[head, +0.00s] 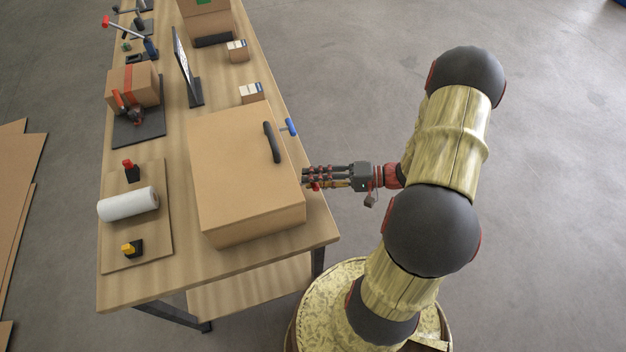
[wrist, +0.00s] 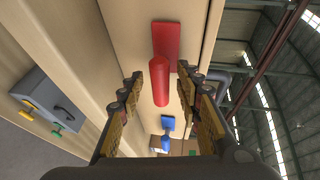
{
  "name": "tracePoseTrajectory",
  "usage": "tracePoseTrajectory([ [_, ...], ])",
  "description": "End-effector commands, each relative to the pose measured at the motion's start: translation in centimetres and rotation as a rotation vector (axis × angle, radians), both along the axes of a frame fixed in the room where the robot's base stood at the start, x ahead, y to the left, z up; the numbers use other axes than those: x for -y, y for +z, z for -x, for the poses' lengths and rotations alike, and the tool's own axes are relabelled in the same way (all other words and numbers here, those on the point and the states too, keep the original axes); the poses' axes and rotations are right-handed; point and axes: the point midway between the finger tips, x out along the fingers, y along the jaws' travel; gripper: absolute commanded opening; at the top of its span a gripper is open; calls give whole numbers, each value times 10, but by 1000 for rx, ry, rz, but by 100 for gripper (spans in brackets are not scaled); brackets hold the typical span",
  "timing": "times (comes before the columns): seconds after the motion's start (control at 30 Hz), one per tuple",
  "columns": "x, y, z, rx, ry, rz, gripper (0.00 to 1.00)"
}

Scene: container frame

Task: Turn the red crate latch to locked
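The large cardboard crate (head: 240,165) stands on the workbench, with a black handle on its lid. The red latch (head: 316,187) is on the crate's right side, mostly hidden by my gripper (head: 309,177) in the head view. The wrist view shows the red latch (wrist: 178,42) clearly, a flat plate with a rounded lever that points down in the picture. My gripper (wrist: 160,82) is open, its fingers on either side of the lever. I cannot tell whether either finger touches it. A blue latch (head: 289,127) is farther along the same side; it also shows in the wrist view (wrist: 167,124).
The workbench (head: 160,270) holds a paper roll (head: 128,204) on a board, small boxes (head: 251,93), a dark upright panel (head: 186,66) and a cardboard box with red tape (head: 140,80).

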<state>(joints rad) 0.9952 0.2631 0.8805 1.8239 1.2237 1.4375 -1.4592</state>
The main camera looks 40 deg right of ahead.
Motion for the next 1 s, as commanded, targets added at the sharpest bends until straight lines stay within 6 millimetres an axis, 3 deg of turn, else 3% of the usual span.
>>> tracePoseTrajectory([
  [0.3, -2, 0, -2, -1, -1, -1, 34],
  [0.9, -2, -1, -1, -2, 0, 1, 0],
  [1.0, -2, -2, -1, -3, 0, 0, 0],
])
